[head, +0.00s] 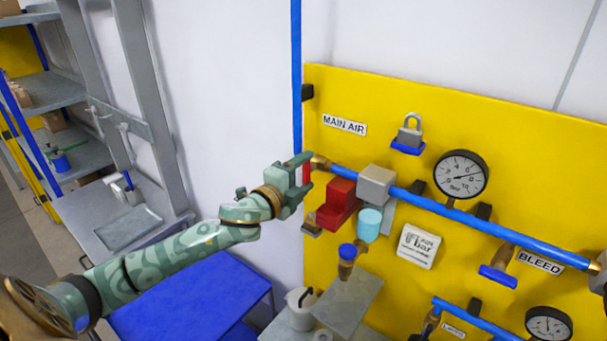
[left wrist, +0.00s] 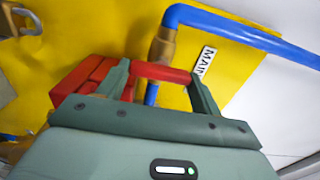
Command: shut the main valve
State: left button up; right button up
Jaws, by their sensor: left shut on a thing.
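The main valve's brass body (head: 320,161) sits on the blue air pipe, just below and left of the MAIN AIR label (head: 344,125) on the yellow panel. It also shows in the left wrist view (left wrist: 162,48). My left gripper (head: 304,172) is shut on the valve's red handle (left wrist: 160,72). The red bar lies between the two fingertips in the left wrist view. In the head view my fingers hide most of the handle, so its exact angle to the pipe is hard to tell. My right gripper is not in view.
A red block (head: 338,200) and a grey block (head: 376,184) sit close right of my left gripper. A padlock (head: 409,134) and a pressure gauge (head: 461,174) are further right. A blue-topped table (head: 190,300) stands below my left arm.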

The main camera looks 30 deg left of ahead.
pick_arm(q)
jog(key=shift+f, duration=0.1)
dwell(0.4)
jog(key=o, duration=1)
jog(key=shift+s+a+b, duration=0.2)
jog(key=shift+s+b, duration=0.5)
jog(key=shift+s, duration=2.05)
jog(key=shift+s+a+b, duration=0.2)
jog(key=shift+s+b, duration=0.55)
jog(key=shift+s, duration=1.95)
jog(key=shift+s+a+b, duration=0.2)
jog(key=shift+s+b, duration=0.5)
jog(key=shift+s, duration=2.05)
